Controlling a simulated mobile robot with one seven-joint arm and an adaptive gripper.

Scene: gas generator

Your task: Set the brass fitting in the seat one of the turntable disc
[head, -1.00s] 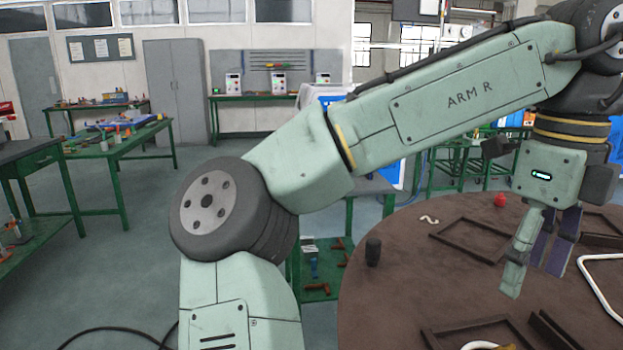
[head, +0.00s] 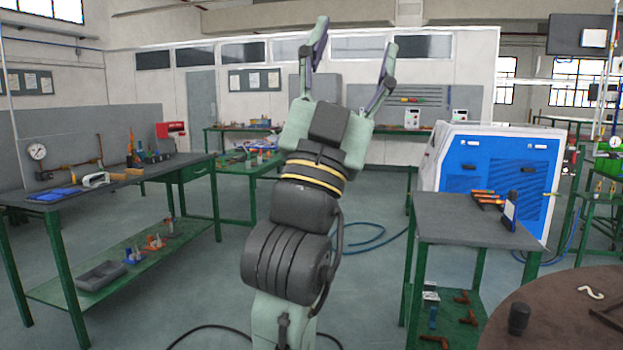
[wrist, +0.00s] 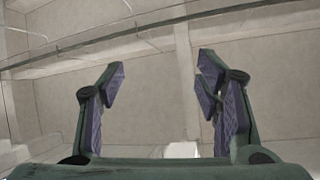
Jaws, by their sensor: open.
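My gripper (head: 350,58) is raised in the middle of the head view, fingers pointing up, spread apart and empty. In the wrist view its two fingers (wrist: 160,90) stand wide apart with only wall and ceiling behind them. The brown round turntable disc (head: 560,315) shows only in part at the lower right of the head view, well away from my gripper. On it are a dark knob-like piece (head: 519,318) and a small pale hook-shaped piece (head: 590,292). I cannot make out the brass fitting or tell which seat is seat one.
A grey-topped green table (head: 470,222) with orange-handled tools stands right of my arm. A workbench (head: 130,180) with a gauge and tools is at left. A blue and white cabinet (head: 500,170) is behind. A blue hose (head: 375,240) lies on open floor.

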